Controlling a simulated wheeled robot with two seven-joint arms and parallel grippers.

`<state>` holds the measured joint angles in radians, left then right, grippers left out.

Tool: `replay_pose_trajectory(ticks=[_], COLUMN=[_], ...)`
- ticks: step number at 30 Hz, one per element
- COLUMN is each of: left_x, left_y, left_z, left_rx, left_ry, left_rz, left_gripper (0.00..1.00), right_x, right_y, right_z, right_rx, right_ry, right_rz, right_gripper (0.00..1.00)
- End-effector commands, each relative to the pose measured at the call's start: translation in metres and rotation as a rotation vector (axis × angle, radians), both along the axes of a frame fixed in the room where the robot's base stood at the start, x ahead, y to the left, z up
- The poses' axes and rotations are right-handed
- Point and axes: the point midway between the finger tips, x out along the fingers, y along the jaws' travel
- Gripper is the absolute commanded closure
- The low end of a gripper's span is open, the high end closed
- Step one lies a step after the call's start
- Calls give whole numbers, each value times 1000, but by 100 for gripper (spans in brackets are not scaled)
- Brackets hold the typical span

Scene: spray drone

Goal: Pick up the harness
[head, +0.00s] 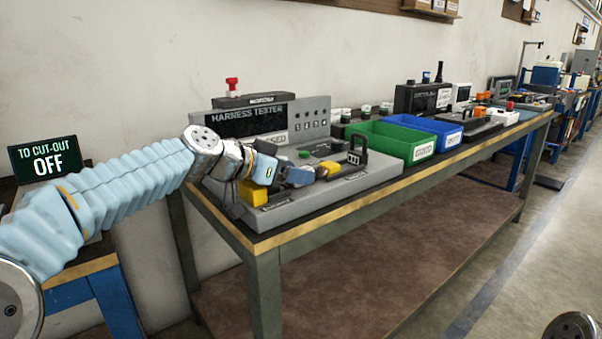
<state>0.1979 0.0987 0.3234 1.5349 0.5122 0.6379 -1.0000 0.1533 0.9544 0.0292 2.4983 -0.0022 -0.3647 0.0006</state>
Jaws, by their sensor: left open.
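The harness tester (265,121) is a grey console at the near end of the long bench, with a sloped display behind a flat deck. My left gripper (314,173) is over this deck, reaching in from the left, with its jaws open and nothing seen between them. A yellow block (252,193) sits on the deck at the left, close by my wrist. I cannot clearly make out the harness itself; my wrist and gripper cover part of the deck. My right gripper is out of view.
A green bin (422,148) and a blue bin (449,138) stand right of the tester. More devices line the bench behind them. A "TO CUT-OUT OFF" sign (47,158) stands at the left.

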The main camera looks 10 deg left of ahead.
Motion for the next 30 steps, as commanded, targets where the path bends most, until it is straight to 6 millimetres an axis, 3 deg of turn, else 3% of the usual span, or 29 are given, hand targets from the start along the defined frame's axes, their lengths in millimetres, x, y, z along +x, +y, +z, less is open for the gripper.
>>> replay_pose_trajectory(ticks=[8,19,26,30], left_x=[3,3,3,3], left_y=[-2,-2,-2,-3], left_z=[-2,-1,0,16], left_rx=[0,0,0,-1], left_ry=[-2,-2,-2,-5], left_rz=[1,1,1,-2], left_gripper=[40,96,98,98], right_x=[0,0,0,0], right_y=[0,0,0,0], right_z=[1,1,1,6], right_rx=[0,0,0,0], right_ry=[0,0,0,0], right_rz=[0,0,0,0], right_gripper=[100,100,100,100])
